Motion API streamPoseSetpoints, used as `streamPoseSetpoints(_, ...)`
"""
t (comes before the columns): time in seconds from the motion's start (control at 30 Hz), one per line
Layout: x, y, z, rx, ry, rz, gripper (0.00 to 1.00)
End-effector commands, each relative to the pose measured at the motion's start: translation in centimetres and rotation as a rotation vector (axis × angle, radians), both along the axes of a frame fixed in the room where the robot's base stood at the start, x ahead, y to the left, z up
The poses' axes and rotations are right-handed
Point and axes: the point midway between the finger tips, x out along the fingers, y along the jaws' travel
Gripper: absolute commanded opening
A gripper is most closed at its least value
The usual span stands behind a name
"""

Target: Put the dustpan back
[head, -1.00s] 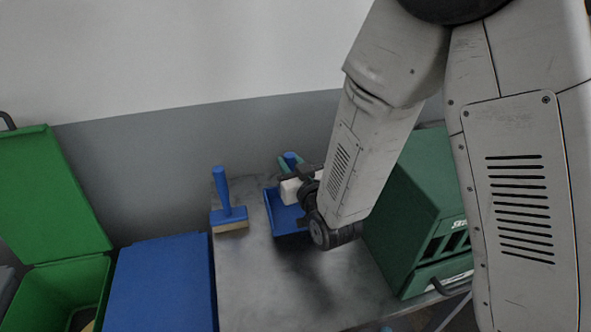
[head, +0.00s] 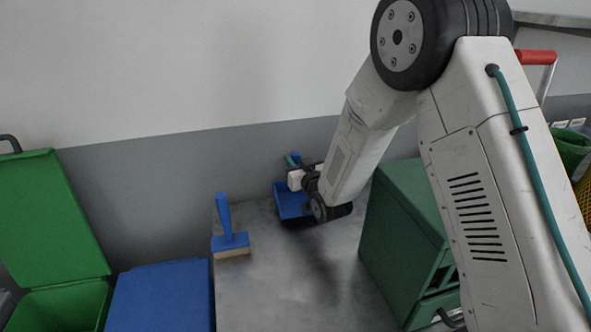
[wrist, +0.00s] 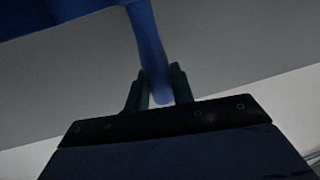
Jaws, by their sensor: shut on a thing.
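My gripper (head: 293,166) is shut on the handle of the blue dustpan (head: 291,203). The dustpan's pan hangs below the gripper over the back of the grey metal table (head: 250,295), close to the wall. A dark shadow lies on the table under it, and it looks raised, though the gap is hard to judge. In the wrist view, the blue handle (wrist: 148,42) passes between the two fingers of my gripper (wrist: 157,88). Part of the pan is hidden behind my arm in the head view.
A blue hand brush (head: 230,241) stands upright on the table, left of the dustpan. A green box (head: 405,240) stands at right. Left of the table are a blue lid (head: 160,295) and an open green bin (head: 65,308). The table's front middle is clear.

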Motion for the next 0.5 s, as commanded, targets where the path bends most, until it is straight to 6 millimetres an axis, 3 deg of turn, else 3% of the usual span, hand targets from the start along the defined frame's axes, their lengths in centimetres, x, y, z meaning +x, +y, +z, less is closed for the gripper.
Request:
streamPoseSetpoints(0.13, -0.1, 0.1, -2.5, -0.001, 0.004, 0.001, 0.00)
streamPoseSetpoints(0.5, -0.1, 0.1, -3.0, -0.001, 0.003, 0.001, 0.00)
